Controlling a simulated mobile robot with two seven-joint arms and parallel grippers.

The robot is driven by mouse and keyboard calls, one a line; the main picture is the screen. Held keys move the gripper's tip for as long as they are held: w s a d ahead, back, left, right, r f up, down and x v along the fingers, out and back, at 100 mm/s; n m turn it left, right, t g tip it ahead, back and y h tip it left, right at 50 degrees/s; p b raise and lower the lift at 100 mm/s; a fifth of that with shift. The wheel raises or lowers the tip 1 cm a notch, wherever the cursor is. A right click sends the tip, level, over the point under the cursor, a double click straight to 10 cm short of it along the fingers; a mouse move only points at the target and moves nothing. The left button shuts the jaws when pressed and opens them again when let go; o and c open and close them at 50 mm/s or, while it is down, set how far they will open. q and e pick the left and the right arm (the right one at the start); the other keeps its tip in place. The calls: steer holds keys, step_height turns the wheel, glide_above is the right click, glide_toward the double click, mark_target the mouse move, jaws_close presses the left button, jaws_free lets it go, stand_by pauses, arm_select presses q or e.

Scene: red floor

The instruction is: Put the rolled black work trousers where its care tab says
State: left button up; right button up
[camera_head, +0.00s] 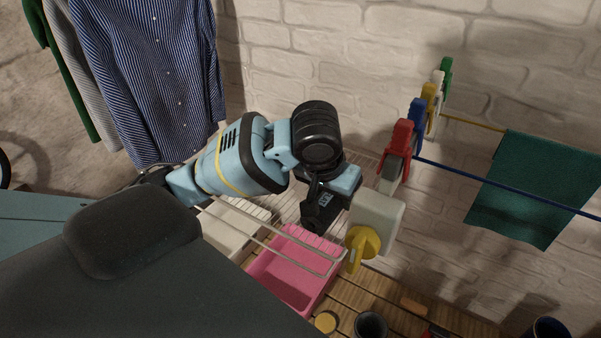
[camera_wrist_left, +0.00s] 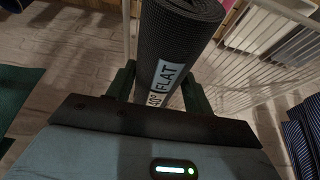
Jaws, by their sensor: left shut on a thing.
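The rolled black work trousers (camera_wrist_left: 180,32) are held between the fingers of my left gripper (camera_wrist_left: 158,88). A pale blue care tab (camera_wrist_left: 165,82) on the roll reads "40° FLAT". In the head view my left gripper (camera_head: 328,186) is near the middle, with the dark roll (camera_head: 314,217) and its small tab in it, above the shelf area. Part of the roll is hidden by the gripper. A wire rack (camera_head: 318,268) with pale bars is just below, over a pink bin (camera_head: 283,283). My right gripper does not show.
A white bin (camera_head: 225,237) stands left of the pink one on a slatted wooden shelf (camera_head: 385,293). Coloured pegs (camera_head: 417,118) and a line with a green cloth (camera_head: 525,185) are at the right. Shirts (camera_head: 150,75) hang at upper left. A jar (camera_head: 370,325) stands at the front.

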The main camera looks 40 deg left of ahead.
arm_select(q)
steer(key=w+a, duration=0.1)
steer(key=a, duration=0.3)
steer(key=w+a+f, duration=0.1)
steer(key=w+a, duration=0.1)
steer(key=a, duration=0.3)
steer(key=w+a, duration=0.1)
steer(key=a, duration=0.4)
steer(key=shift+w+a+f, duration=0.1)
steer(key=shift+w+f, duration=0.05)
steer(key=shift+w, duration=0.15)
steer(key=f, duration=0.3)
steer(key=shift+a, duration=0.35)
steer(key=shift+w+f, duration=0.1)
steer(key=shift+f, duration=0.15)
steer(key=o, duration=0.7)
steer(key=shift+f, duration=0.2)
steer(key=o, duration=0.4)
steer(key=shift+d, duration=0.1)
steer(key=shift+o, duration=0.2)
steer(key=v, duration=1.2)
steer(key=shift+r, duration=0.2)
